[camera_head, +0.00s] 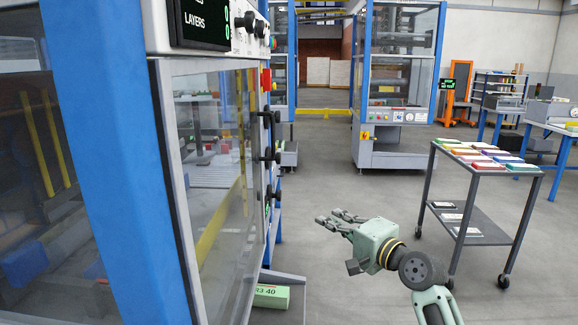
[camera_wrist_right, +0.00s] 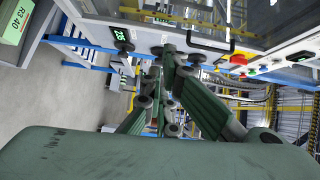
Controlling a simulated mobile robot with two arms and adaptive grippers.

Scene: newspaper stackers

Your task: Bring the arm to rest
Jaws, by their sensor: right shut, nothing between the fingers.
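My right arm comes in from the bottom right of the head view. Its grey-green right gripper (camera_head: 338,219) points left toward the near stacker machine and hangs in free air over the aisle floor. The gripper is shut with nothing in it. In the right wrist view its fingers (camera_wrist_right: 162,75) reach away from the camera, with the machine's panel and knobs behind them. My left gripper is in neither view.
The near stacker (camera_head: 90,130) fills the left, with a display, black knobs and a clear door (camera_head: 205,200). A green box (camera_head: 271,296) lies low beside it. A cart (camera_head: 470,210) with coloured stacks stands right. Open floor lies between.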

